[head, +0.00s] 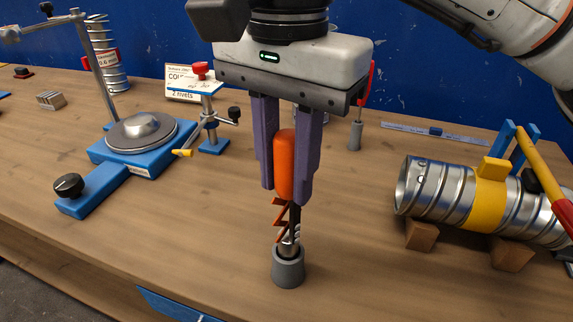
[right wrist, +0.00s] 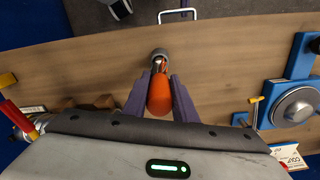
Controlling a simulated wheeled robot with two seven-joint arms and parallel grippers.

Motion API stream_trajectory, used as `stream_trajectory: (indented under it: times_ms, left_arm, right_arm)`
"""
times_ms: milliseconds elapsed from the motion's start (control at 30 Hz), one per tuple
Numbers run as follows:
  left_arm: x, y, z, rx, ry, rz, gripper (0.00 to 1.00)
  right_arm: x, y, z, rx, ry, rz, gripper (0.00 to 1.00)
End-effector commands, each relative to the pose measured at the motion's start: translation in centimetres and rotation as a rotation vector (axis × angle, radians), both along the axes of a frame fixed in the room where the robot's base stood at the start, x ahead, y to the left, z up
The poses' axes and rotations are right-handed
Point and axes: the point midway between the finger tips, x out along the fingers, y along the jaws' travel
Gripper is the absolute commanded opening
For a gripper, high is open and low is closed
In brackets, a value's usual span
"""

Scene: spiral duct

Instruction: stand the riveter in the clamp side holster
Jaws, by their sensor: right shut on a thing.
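The riveter (head: 285,150) has an orange grip and a thin metal lower part with orange zigzag links. My right gripper (head: 290,190) has purple fingers shut on the orange grip and holds the riveter upright. A grey cup-shaped holster (head: 288,270) stands on the bench directly below. The riveter's lower end is at the holster's mouth and seems to enter it; how deep is hidden. In the right wrist view, the orange grip (right wrist: 160,95) lies between the fingers, with the grey holster (right wrist: 159,54) just beyond it. My left gripper is not in view.
To the right, a spiral duct (head: 452,196) with a yellow band rests on wooden blocks (head: 420,235). A blue fixture with a round metal disc (head: 142,131) stands left. Behind are a red-knobbed blue stand (head: 214,146) and another grey holster (head: 354,137). The bench's front edge is close.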

Motion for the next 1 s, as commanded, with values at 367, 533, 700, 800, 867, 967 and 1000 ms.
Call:
stream_trajectory:
  times_ms: [367,533,700,800,867,967,1000]
  left_arm:
    - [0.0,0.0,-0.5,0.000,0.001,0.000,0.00]
    - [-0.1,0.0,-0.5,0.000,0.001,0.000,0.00]
    - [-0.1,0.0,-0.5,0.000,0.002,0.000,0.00]
    - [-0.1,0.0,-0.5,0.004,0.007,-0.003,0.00]
    - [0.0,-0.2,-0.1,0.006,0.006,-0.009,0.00]
    - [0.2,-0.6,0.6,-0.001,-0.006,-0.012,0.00]
    - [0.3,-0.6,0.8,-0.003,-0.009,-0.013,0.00]
  right_arm:
    - [0.0,0.0,-0.6,0.002,-0.001,-0.001,0.40]
    - [0.0,0.0,-0.6,0.001,-0.001,0.000,0.47]
    - [0.0,0.0,-0.7,-0.001,0.001,0.000,0.47]
    - [0.0,0.0,-0.7,-0.001,0.001,0.000,0.47]
    - [0.0,0.0,-0.1,0.000,-0.001,-0.001,0.47]
    - [0.0,0.0,2.0,0.002,-0.002,-0.002,0.47]
    - [0.1,0.0,2.9,0.002,-0.002,-0.003,0.47]
